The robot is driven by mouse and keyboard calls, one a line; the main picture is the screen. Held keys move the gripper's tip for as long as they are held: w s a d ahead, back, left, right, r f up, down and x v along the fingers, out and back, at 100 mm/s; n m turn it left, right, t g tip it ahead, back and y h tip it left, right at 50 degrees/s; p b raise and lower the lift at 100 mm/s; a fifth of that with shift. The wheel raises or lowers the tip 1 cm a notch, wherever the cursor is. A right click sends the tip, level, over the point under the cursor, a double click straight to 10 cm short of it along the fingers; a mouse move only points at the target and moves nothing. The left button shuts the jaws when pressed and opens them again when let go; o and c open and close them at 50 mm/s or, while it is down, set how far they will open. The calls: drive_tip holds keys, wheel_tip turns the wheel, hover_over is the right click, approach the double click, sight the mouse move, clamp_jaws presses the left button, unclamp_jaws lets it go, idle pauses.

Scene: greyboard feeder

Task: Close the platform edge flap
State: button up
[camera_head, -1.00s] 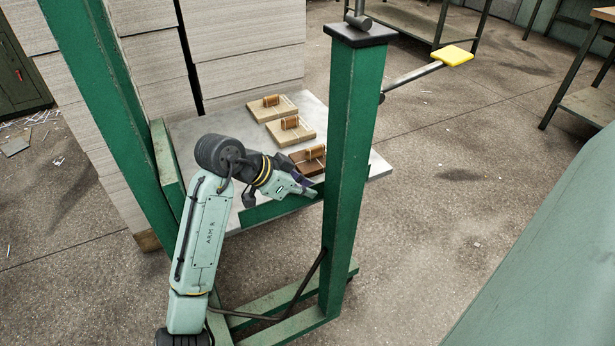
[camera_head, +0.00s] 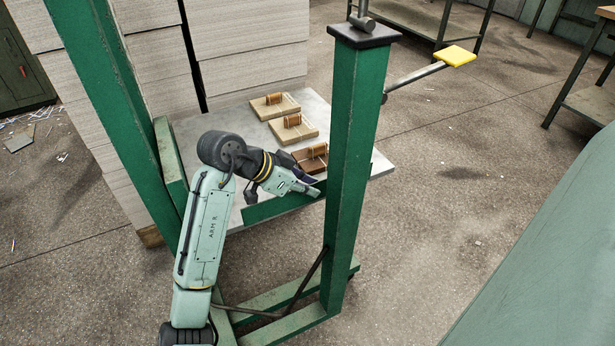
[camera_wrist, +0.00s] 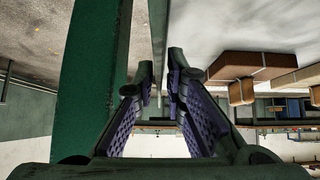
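The platform edge flap (camera_head: 268,208) is a green strip along the near edge of the grey platform (camera_head: 222,118). My gripper (camera_head: 316,191) is at the flap, just left of the green post, with its tips low beside the platform edge. In the wrist view my gripper (camera_wrist: 160,58) has its two fingers apart. A thin green strip (camera_wrist: 158,22), apparently the flap seen edge-on, runs between or just beyond the fingertips. I cannot tell whether a finger touches it. The post hides part of the flap in the head view.
A green post (camera_head: 350,170) stands close to the right of my gripper. Wooden spring-trap-like pieces (camera_head: 295,128) lie on the platform, the dark one (camera_head: 311,158) nearest my gripper. Stacks of grey board (camera_head: 250,45) stand behind. A yellow-ended lever (camera_head: 458,55) juts from the post.

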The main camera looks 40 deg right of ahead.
drive_tip(key=v, duration=1.2)
